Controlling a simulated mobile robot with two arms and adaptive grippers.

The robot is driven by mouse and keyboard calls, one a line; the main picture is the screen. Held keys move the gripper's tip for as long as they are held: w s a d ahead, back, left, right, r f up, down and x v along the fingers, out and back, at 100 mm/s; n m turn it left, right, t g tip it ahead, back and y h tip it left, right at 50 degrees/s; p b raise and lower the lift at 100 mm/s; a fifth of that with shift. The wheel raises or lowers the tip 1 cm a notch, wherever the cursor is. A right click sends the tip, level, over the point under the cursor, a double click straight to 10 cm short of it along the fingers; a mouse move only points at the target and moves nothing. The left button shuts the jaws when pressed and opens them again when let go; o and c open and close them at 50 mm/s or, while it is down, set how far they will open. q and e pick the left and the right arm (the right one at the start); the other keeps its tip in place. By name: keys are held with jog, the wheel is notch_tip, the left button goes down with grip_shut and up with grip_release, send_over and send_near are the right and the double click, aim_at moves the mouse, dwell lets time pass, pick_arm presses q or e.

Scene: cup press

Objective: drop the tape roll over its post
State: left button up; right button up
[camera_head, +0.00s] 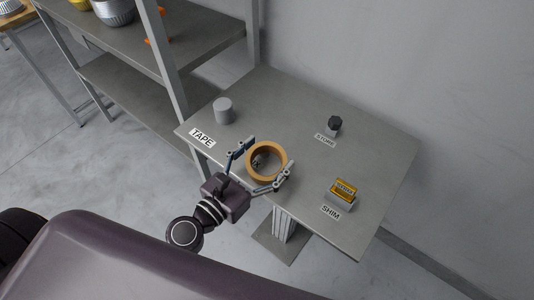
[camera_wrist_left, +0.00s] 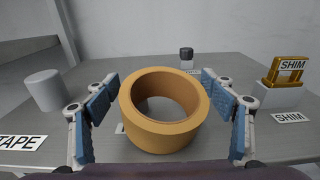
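The tape roll (camera_head: 284,163) is a thick orange-tan ring at the table's near edge. My left gripper (camera_head: 266,165) has one finger on each side of it. My right gripper is not in view.
A dark knob-like piece (camera_head: 334,124) stands by a label at the table's back. A yellow SHIM piece (camera_head: 344,190) sits on a grey block at right. A metal shelf rack (camera_head: 165,60) stands left of the table. The tabletop between roll and post looks clear.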

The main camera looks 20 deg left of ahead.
pick_arm(q)
jog(key=shift+o, duration=0.8)
jog(key=shift+r+p, duration=0.5)
jog(key=shift+r, duration=0.1)
jog(key=shift+s+a+f, duration=0.1)
jog(key=shift+s, duration=0.15)
jog(key=b+v, duration=0.6)
jog(key=v, duration=0.5)
jog(key=shift+s, duration=0.2)
